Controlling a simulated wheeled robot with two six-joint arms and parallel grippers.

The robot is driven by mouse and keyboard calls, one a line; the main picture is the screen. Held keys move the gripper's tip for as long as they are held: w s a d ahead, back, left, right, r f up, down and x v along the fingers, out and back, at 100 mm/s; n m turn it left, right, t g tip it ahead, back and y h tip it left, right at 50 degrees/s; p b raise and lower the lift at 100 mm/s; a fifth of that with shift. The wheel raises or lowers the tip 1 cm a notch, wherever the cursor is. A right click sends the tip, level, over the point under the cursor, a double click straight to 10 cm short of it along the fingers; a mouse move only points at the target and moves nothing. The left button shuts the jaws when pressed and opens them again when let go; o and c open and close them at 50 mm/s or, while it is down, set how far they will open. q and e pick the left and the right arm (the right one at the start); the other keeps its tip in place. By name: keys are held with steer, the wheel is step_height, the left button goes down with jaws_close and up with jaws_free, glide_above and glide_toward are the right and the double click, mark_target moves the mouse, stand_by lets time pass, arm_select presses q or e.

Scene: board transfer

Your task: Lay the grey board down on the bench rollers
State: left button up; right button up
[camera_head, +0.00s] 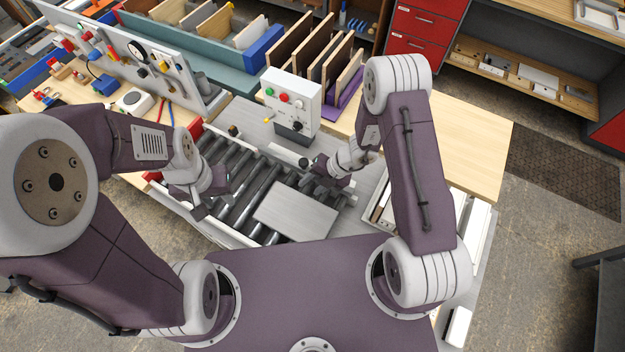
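The grey board (296,212) is a flat light-grey rectangle. It lies at the near right part of the bench rollers (238,188), a bed of dark parallel rollers, and appears to rest flat on them. My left gripper (208,198) is over the left side of the rollers, apart from the board, and looks open and empty. My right gripper (322,183) is just beyond the board's far right corner, with a small gap to the board as seen here. It looks open, with nothing visible between its fingers; its arm hides part of it.
A white control box (290,100) with coloured buttons stands behind the rollers. A pegboard panel (130,50) with tools stands at the back left. Upright boards (318,55) fill a rack at the back. A bare wooden bench top (475,140) is at the right.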

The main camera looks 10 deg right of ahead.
stand_by(0.3)
steer(key=d, duration=0.1)
steer(key=d+p, duration=0.1)
steer(key=d+r, duration=0.1)
steer(key=shift+s, duration=0.25)
steer(key=o, duration=0.6)
steer(key=shift+c, duration=0.2)
